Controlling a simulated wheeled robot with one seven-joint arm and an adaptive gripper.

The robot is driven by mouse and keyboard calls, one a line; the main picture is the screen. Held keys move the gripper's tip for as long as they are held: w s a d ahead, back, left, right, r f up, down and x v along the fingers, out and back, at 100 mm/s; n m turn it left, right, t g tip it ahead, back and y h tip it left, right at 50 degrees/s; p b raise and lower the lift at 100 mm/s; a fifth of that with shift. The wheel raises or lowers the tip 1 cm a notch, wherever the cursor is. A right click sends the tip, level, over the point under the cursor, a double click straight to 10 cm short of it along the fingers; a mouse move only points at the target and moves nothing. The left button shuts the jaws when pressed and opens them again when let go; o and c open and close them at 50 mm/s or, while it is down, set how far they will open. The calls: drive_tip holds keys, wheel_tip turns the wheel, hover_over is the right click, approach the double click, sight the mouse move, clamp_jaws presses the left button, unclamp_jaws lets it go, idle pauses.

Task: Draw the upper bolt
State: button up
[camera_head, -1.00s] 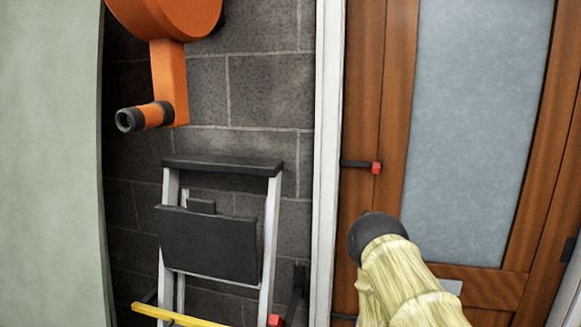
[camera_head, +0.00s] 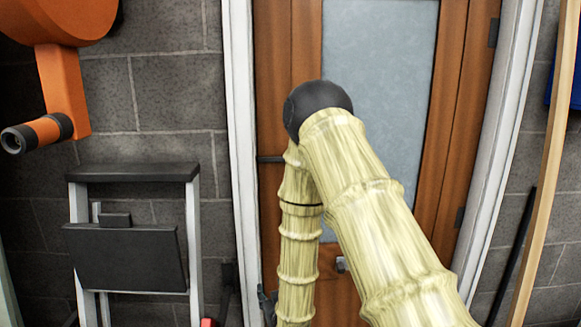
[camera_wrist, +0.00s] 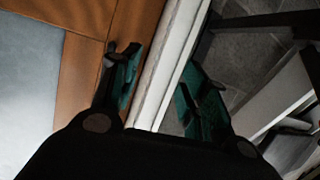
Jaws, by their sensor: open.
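The upper bolt (camera_head: 270,159) shows in the head view as a short dark bar at the left edge of the brown door (camera_head: 272,70). Its red knob is hidden behind my arm. The left finger is over the brown door wood and the right finger is over the dark area past the white door frame (camera_wrist: 172,62). I cannot make out the bolt in the wrist view. In the head view my forearm hangs down in front of the door's left side.
A folded step ladder (camera_head: 135,172) leans on the block wall left of the door. An orange crank device (camera_head: 62,90) hangs above it. A small red end (camera_head: 208,322) shows low beside the ladder. A wooden plank (camera_head: 545,150) stands at the right.

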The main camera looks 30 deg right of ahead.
sight(274, 162)
drive_tip(key=w+d+r+m+t+h+p, duration=0.1)
drive_tip(key=w+d+r+t+h, duration=0.15)
drive_tip(key=r, duration=0.75)
drive_tip(key=w+d+r+m+t+h, duration=0.1)
drive_tip(key=d+r+m+h, duration=0.2)
drive_tip(key=r, duration=0.7)
drive_tip(key=w+d+r+t+h+p, duration=0.15)
drive_tip(key=d+r, duration=0.35)
drive_tip(key=r, duration=0.5)
drive_tip(key=p+x, duration=0.3)
drive_tip(key=x, duration=0.7)
drive_tip(key=shift+a, duration=0.1)
drive_tip(key=shift+c, duration=0.4)
clamp_jaws()
